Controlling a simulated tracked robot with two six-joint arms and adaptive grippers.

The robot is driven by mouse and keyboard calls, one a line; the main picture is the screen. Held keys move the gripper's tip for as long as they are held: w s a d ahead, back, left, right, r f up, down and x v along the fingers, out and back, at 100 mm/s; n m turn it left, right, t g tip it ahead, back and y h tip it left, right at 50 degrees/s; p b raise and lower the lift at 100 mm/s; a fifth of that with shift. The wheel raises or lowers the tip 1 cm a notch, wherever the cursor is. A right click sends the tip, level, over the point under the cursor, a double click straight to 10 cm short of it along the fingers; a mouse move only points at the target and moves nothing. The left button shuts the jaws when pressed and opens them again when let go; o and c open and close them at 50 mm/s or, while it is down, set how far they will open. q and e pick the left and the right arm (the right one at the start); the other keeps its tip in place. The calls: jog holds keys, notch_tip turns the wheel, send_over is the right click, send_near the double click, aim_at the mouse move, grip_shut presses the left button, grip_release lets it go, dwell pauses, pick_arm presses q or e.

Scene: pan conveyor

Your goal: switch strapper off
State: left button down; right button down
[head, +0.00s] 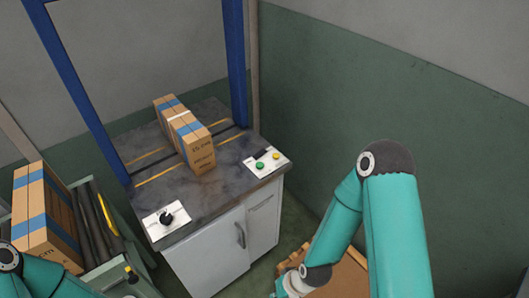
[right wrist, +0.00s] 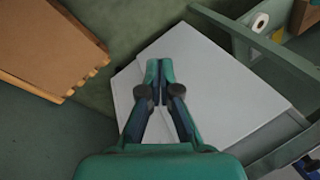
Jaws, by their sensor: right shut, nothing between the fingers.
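The strapper (head: 215,183) is a light cabinet with a dark worktop and a blue arch, in the head view. A white panel (head: 153,226) at its front left corner carries a black rotary knob (head: 166,218). A second panel (head: 270,170) at the right corner has a green button (head: 260,165) and a yellow button (head: 276,155). A strapped carton (head: 201,155) lies on the worktop under the arch. My right gripper (right wrist: 160,65) is shut and empty, before the pale cabinet (right wrist: 215,75) in the right wrist view. My left gripper is out of view; only its arm shows.
A roller conveyor (head: 100,220) with another blue-strapped carton (head: 42,215) stands left of the strapper. A brown wooden-looking item (head: 340,278) is on the floor at the right, near my right arm. A green wall stands behind. The worktop's front is mostly clear.

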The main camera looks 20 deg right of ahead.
jog(key=w+d+r+n+t+b, duration=0.1)
jog(key=w+d+r+t+b, duration=0.15)
jog(key=w, duration=0.75)
jog(key=w+d+r+n+t+b, duration=0.1)
jog(key=w+d+n+t+b, duration=0.2)
jog(key=w, duration=0.6)
jog(key=w+d+r+t+b, duration=0.1)
jog(key=w+r, duration=0.2)
jog(key=w+d+r+t+b, duration=0.1)
jog(key=w+r+t+b, duration=0.1)
jog(key=w+r, duration=0.1)
jog(key=w+d+r+n+t+b, duration=0.1)
jog(key=w+d+r+t+b, duration=0.1)
jog(key=w+r, duration=0.1)
jog(key=shift+w+d+r, duration=0.1)
jog(key=shift+w+r, duration=0.05)
jog(key=shift+w, duration=0.05)
jog(key=w+d+r+n+t+b, duration=0.1)
jog(key=w+d+r+n+t, duration=0.1)
jog(key=r, duration=0.7)
jog(key=shift+w+d+r+n+t, duration=0.15)
jog(key=shift+w+d+n+t, duration=0.2)
jog(key=shift+w, duration=0.3)
